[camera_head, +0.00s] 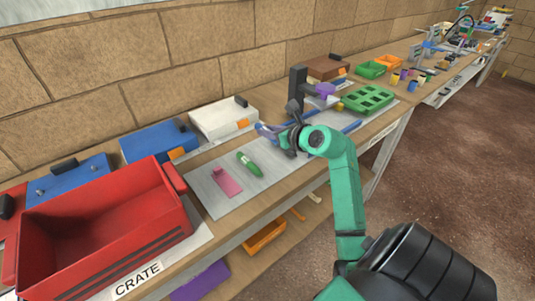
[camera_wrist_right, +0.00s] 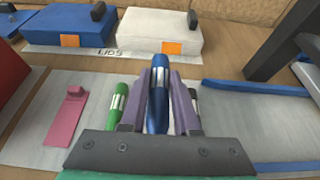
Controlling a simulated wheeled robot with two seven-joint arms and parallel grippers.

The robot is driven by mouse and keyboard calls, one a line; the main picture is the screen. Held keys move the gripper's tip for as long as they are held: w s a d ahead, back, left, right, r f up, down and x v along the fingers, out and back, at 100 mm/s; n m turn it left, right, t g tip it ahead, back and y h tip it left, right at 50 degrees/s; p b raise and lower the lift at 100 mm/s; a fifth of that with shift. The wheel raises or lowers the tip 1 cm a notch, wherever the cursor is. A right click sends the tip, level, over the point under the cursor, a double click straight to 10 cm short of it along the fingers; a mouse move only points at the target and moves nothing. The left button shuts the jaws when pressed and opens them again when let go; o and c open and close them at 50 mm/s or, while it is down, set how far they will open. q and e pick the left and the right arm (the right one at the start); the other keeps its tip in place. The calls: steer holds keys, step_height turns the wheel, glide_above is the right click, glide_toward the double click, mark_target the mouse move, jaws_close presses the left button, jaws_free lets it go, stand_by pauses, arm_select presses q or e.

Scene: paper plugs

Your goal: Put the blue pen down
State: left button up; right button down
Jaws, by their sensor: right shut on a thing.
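My right gripper (camera_head: 270,131) is over the far part of the grey mat (camera_head: 215,205) on the bench. In the right wrist view its purple fingers (camera_wrist_right: 158,100) are shut on the blue pen (camera_wrist_right: 157,92), which has a pale label band and points away from the wrist. I cannot tell whether the pen touches the mat. A green pen (camera_head: 249,164) lies on the mat, left of the fingers in the wrist view (camera_wrist_right: 116,103). A dark pen-like thing (camera_wrist_right: 194,98) shows partly behind the right finger. My left gripper is not in view.
A pink flat piece (camera_head: 227,182) lies on the mat beside the green pen. A red crate (camera_head: 105,245) stands at the left. White (camera_head: 222,118) and blue (camera_head: 158,141) boxes stand along the wall. A black post (camera_head: 297,88) and green tray (camera_head: 368,99) stand at right.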

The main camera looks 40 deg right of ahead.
mark_target(268, 159)
step_height(268, 159, down, 9)
steer(key=shift+b, duration=0.6)
steer(key=c, duration=0.6)
jaws_free()
steer(key=shift+r, duration=0.1)
steer(key=shift+c, duration=0.2)
steer(key=shift+r, duration=0.1)
steer(key=v, duration=1.2)
